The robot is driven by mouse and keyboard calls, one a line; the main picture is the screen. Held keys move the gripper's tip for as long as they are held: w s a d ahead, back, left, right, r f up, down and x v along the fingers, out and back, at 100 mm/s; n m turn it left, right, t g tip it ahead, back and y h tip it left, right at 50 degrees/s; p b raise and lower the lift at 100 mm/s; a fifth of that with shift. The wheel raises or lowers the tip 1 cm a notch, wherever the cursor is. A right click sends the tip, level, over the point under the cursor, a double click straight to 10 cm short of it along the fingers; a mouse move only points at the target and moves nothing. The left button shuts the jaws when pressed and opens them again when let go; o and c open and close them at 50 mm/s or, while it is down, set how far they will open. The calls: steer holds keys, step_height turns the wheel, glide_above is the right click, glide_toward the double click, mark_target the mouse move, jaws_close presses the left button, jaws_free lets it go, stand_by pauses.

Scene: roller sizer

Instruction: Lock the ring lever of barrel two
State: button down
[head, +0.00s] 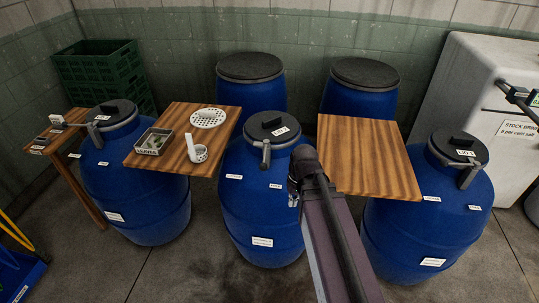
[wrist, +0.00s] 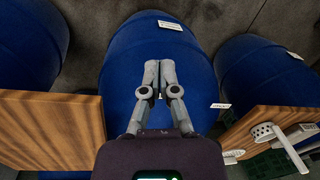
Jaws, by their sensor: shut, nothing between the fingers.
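Three blue barrels with dark lids stand in the front row in the head view. The middle one (head: 250,205) stands between two wooden boards; I take it as barrel two, though the small lid labels are hard to read. Its grey ring lever (head: 265,153) hangs at the front of the lid rim, seeming to stick out and down. My gripper (wrist: 159,75) is shut and empty, in front of the blue wall of this barrel (wrist: 125,65) in the wrist view. In the head view my gripper (head: 293,195) shows only in part beside the barrel's right side, below the lid.
The right board (head: 365,160) is bare. The left barrel (head: 135,195) and right barrel (head: 425,225) flank the middle one. Two more barrels stand behind.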

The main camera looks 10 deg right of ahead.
steer(key=w+d+r+m+t+y, duration=0.1)
steer(key=w+d+r+y, duration=0.3)
steer(key=w, duration=0.4)
steer(key=w+d+r+m+t+y, duration=0.1)
steer(key=w+d+r+y, duration=0.3)
steer(key=w, duration=0.5)
steer(key=shift+w+r+t+y, duration=0.2)
steer(key=shift+r+t+y, duration=0.2)
steer(key=shift+r+y, duration=0.55)
steer(key=shift+f+y, duration=0.25)
steer(key=shift+f, duration=0.05)
steer(key=b+x, duration=0.7)
steer(key=x, duration=0.7)
steer(key=shift+d+r+m, duration=0.1)
steer(key=shift+d+m, duration=0.05)
steer(key=shift+m, duration=0.15)
